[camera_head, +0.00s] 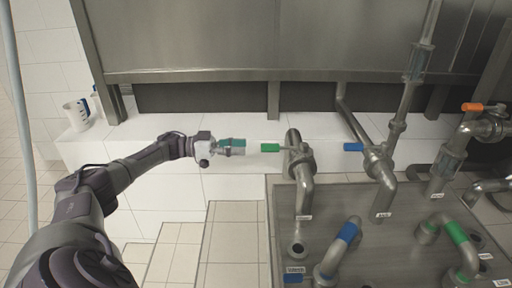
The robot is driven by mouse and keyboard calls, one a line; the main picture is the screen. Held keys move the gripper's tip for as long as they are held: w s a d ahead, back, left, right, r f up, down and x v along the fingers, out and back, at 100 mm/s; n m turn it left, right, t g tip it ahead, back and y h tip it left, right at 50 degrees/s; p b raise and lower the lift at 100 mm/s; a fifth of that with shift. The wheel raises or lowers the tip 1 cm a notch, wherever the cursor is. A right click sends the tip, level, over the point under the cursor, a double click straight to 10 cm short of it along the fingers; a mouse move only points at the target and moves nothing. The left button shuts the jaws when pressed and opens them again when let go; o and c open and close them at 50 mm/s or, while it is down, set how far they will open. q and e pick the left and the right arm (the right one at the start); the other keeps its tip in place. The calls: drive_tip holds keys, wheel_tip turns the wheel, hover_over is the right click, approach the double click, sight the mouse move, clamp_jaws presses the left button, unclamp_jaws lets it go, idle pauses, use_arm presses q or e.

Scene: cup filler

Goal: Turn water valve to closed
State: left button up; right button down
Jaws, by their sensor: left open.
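A valve with a green handle (270,148) sits on a grey metal pipe (304,190); its handle points left. A valve with a blue handle (353,147) is on the pipe to its right, its handle also pointing left. A third valve with an orange handle (472,107) is at the far right. The pipe labels are too small to tell which valve is the water valve. My left gripper (242,146) is open and points right, just left of the green handle, with a small gap visible between them. My right gripper is out of view.
A metal base (340,200) below carries more pipes, one with a blue band (348,232) and one with a green band (455,233). A large metal tank (250,40) is above. A white cup (75,116) stands on the white tiled ledge at left.

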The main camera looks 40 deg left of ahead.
use_arm(q)
drive_tip(key=shift+v, duration=1.6)
